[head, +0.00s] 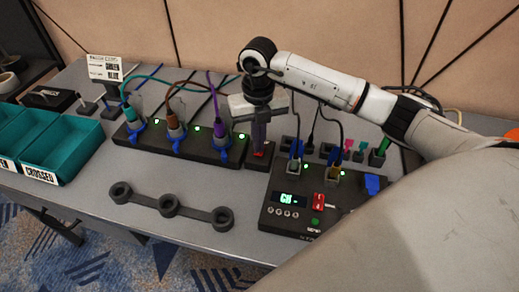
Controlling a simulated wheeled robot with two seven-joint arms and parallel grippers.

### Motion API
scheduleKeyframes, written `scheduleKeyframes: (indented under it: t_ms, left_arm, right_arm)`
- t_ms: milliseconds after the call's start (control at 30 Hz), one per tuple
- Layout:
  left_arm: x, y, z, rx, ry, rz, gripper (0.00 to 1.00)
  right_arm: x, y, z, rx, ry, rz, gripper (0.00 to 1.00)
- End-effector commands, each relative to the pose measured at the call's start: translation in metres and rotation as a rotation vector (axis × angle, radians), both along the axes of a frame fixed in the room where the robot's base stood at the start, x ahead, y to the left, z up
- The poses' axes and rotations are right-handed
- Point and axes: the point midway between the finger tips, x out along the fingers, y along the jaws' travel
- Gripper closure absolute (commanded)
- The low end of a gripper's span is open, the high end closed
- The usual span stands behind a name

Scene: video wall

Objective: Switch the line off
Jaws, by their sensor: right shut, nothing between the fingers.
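A black strip (185,153) on the table holds plugs with teal, brown and purple cables, each with a blue clip, and small green lights glow along it. At its right end a small dark block (263,163) carries a red switch (259,154). My right gripper (258,147) points straight down with its fingers shut and empty, the tips at or just above this switch. The fingers partly hide the switch; I cannot tell whether they touch or which way it is set. My left gripper is not in view.
A black control box (267,219) with a lit green display (288,199) and a red part (319,201) stands at right. Teal bins (65,142) stand at left. Cables run behind the strip.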

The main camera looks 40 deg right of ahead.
Motion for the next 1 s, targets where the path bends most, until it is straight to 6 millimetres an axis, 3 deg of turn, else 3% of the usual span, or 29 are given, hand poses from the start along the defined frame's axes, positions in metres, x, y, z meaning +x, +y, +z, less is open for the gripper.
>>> scheduleKeyframes:
  t_ms: [1000]
  left_arm:
    - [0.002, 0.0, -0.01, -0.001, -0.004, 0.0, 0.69]
  right_arm:
    - [0.0, 0.0, -0.017, -0.001, 0.001, -0.001, 1.0]
